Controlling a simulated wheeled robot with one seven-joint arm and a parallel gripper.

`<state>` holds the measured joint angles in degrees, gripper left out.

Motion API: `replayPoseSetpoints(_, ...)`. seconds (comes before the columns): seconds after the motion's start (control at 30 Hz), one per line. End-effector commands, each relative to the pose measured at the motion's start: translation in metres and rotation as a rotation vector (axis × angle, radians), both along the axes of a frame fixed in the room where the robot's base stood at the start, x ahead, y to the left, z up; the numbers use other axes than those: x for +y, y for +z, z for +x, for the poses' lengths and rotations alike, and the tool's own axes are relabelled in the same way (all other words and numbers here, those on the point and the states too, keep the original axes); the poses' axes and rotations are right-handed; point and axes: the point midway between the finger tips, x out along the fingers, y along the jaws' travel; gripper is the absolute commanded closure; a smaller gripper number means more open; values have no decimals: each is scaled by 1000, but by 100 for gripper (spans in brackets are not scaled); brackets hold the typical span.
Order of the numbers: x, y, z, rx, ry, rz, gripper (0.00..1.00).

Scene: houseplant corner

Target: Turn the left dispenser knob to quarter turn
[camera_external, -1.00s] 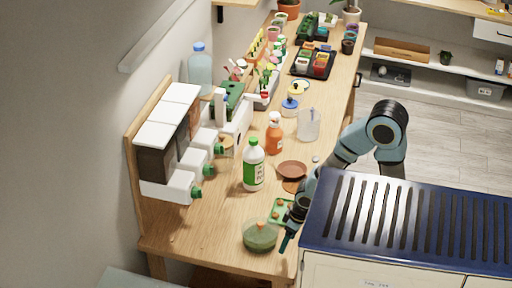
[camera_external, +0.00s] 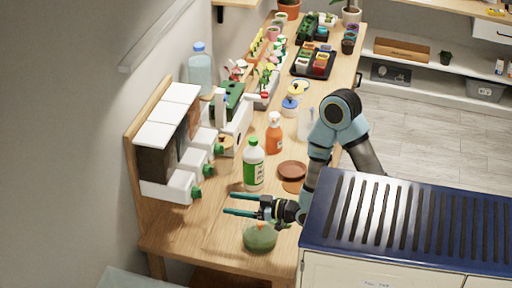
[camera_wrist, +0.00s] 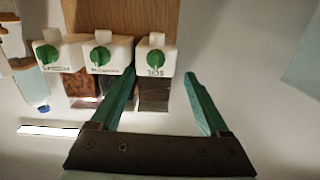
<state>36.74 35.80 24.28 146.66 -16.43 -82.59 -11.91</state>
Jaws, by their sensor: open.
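A wall-side dispenser rack (camera_external: 133,158) holds three dispensers with white spouts and green knobs. The knob nearest the external camera (camera_external: 196,192) is the left one as seen from my side. In the upside-down wrist view this knob (camera_wrist: 156,58) is rightmost, on the spout block marked SOIL. Its exact turn angle is hard to tell. My gripper (camera_external: 229,204) is level, open and empty, pointing at the rack with a gap before the knob. In the wrist view the two teal fingers of my gripper (camera_wrist: 159,76) are spread to either side below that knob.
The middle knob (camera_external: 208,170) and far knob (camera_external: 218,149) are close beside it. A green-labelled white bottle (camera_external: 253,168) and an orange spray bottle (camera_external: 274,137) stand beyond my gripper. A green bowl (camera_external: 260,237) is on the near side. Bare wood lies below the rack.

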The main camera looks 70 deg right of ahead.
Motion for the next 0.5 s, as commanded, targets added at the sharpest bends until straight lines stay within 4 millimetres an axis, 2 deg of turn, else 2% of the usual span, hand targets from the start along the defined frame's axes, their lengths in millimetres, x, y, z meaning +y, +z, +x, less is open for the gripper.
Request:
replayPoseSetpoints(0.23, -6, 6, 4, -63, -19, -28, 21)
replayPoseSetpoints(0.5, -5, 4, 23, -64, -18, -29, 21)
